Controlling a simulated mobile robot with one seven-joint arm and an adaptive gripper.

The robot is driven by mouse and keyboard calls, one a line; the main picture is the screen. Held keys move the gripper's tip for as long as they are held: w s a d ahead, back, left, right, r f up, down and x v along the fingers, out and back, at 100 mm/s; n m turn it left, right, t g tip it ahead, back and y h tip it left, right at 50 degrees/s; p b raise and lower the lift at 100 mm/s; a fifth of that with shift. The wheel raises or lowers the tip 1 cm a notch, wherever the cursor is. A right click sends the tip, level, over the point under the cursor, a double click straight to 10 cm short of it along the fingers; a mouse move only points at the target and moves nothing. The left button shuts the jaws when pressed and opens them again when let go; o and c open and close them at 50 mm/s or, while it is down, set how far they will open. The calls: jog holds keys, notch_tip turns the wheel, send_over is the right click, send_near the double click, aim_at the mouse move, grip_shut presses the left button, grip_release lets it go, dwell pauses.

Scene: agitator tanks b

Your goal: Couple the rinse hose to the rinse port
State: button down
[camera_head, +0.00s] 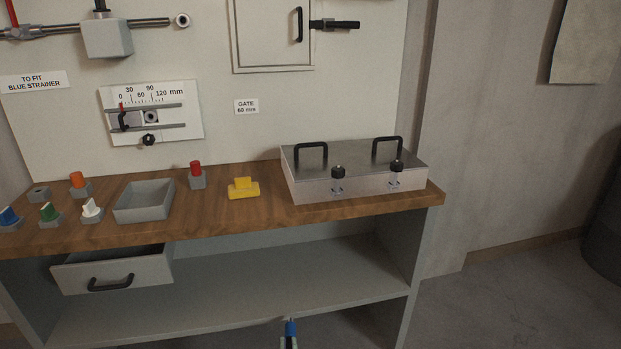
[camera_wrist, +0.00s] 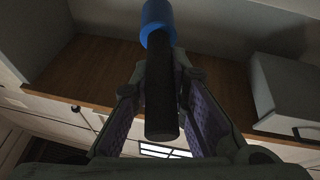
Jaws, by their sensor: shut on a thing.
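My gripper (camera_wrist: 160,98) is shut on a black rod (camera_wrist: 161,95) with a blue end (camera_wrist: 156,18). The rod ends flat near my palm and no hose is seen trailing from it; I cannot tell whether it is the rinse hose's end. In the head view the blue end (camera_head: 291,328) shows at the bottom edge, low in front of the bench. Most of my gripper is below that picture. No part is labelled as the rinse port. A short pipe with a round open end (camera_head: 182,20) is on the wall panel at the upper left.
The wooden bench top (camera_head: 240,213) carries a steel lidded box (camera_head: 350,170), a grey tray (camera_head: 145,201), a yellow block (camera_head: 243,188) and several coloured plugs. A drawer (camera_head: 112,272) stands partly open. A gate scale (camera_head: 150,112) and a black-ended fitting (camera_head: 335,25) are on the wall.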

jog(key=s+d+f+m+h, duration=0.1)
jog(key=s+d+h, duration=0.1)
jog(key=d, duration=0.4)
jog(key=shift+s+d+f, duration=0.15)
jog(key=shift+s+d, duration=0.05)
jog(key=shift+s, duration=0.5)
